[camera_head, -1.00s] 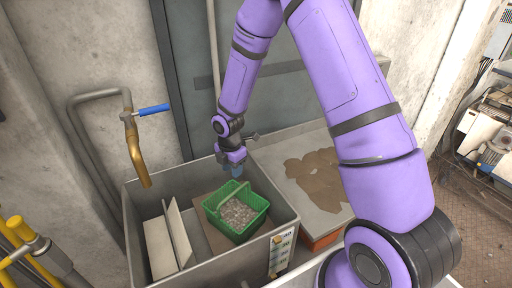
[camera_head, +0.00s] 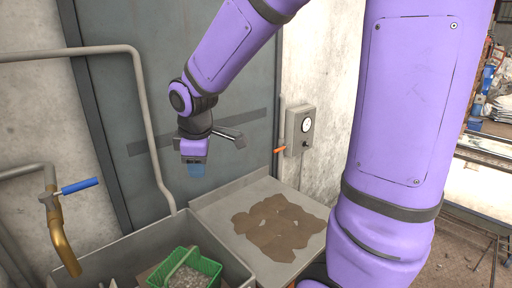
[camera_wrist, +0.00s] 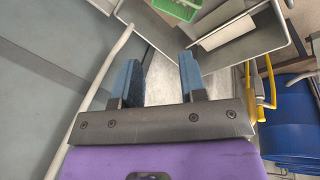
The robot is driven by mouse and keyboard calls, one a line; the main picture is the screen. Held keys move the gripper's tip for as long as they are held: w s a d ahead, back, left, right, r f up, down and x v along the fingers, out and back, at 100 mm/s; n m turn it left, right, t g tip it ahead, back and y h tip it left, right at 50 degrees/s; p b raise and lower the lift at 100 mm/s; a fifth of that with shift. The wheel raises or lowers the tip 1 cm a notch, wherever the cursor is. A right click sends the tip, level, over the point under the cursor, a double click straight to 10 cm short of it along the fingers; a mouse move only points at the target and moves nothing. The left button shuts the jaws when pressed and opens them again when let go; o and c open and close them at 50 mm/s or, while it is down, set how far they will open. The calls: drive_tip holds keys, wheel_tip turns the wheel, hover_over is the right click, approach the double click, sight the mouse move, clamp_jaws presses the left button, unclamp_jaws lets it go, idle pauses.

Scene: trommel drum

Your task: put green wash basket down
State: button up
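The green wash basket (camera_head: 186,270) stands inside the grey tub at the bottom of the head view, with grey gravel-like bits in it and its handle up. Its lower part is cut off by the picture edge. It also shows at the top of the wrist view (camera_wrist: 178,8). My gripper (camera_head: 196,171) hangs above and behind the tub, in front of the grey door, apart from the basket. In the wrist view its two blue fingers (camera_wrist: 160,78) stand apart with nothing between them.
The grey tub (camera_head: 236,262) has light panels inside. Right of it is a counter (camera_head: 222,208) with a brown wet patch (camera_head: 280,225). A brass tap (camera_head: 62,235) with a blue lever is at left. A gauge box (camera_head: 299,130) is on the wall. A blue drum (camera_wrist: 290,115) shows in the wrist view.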

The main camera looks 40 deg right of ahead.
drive_tip(key=s+r+m, duration=0.3)
drive_tip(key=s, duration=0.3)
drive_tip(key=s+d+r+m+t, duration=0.1)
drive_tip(key=s+r+m, duration=0.2)
drive_tip(key=s, duration=0.3)
drive_tip(key=s+r+m+t+y, duration=0.1)
drive_tip(key=s+r+m, duration=0.3)
drive_tip(key=s, duration=0.3)
drive_tip(key=shift+d, duration=0.25)
